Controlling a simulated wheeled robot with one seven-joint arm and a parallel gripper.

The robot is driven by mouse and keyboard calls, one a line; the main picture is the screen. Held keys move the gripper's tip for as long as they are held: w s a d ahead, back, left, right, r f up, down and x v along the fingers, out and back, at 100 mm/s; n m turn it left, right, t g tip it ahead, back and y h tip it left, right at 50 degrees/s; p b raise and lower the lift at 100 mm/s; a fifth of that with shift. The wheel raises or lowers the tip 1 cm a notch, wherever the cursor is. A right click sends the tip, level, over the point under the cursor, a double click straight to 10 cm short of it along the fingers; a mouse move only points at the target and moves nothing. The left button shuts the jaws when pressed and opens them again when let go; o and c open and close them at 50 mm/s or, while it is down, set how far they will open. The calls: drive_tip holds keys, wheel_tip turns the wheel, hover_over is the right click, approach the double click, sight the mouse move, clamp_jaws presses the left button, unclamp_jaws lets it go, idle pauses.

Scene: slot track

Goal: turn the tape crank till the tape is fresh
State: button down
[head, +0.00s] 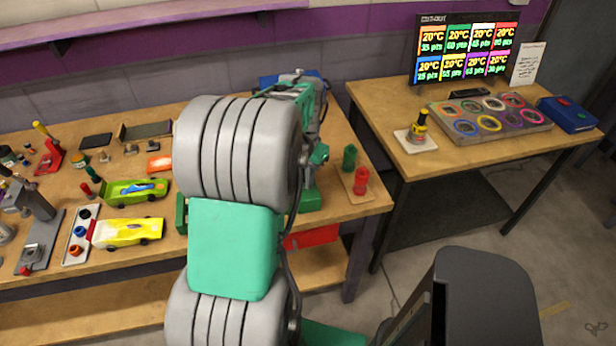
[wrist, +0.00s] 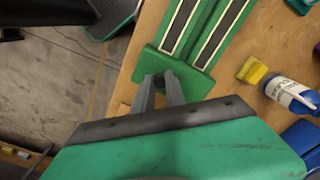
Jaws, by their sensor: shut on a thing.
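In the wrist view my gripper (wrist: 161,82) is at the near end of a green device (wrist: 176,62). The device has two long dark strips with pale edges running along its top. My fingers are close together and shut on the tape crank at that end. The crank is mostly hidden between and behind the fingers, so its angle cannot be told. In the head view my arm hides the gripper and most of the device; a green part of it (head: 311,198) shows beside my arm. I cannot tell how worn the tape is.
A bottle (wrist: 290,94) and a yellow block (wrist: 252,70) lie right of the device. Green (head: 349,158) and red (head: 361,181) pieces stand at the bench's right end. Toy cars (head: 128,232) lie on the left. A second table (head: 395,158) holds a tray of rings (head: 487,135).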

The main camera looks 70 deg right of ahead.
drive_tip(key=m, duration=0.2)
drive_tip(key=w+m, duration=0.1)
drive_tip(key=m, duration=0.2)
drive_tip(key=shift+w, duration=0.15)
drive_tip(key=shift+m, duration=0.3)
idle(0.3)
drive_tip(key=c, duration=1.4)
unclamp_jaws()
drive_tip(key=shift+a, duration=0.1)
drive_tip(key=shift+o, duration=0.2)
wheel_tip(320, 180, up, 8)
drive_tip(key=shift+b, duration=0.4)
drive_tip(key=shift+f, duration=0.1)
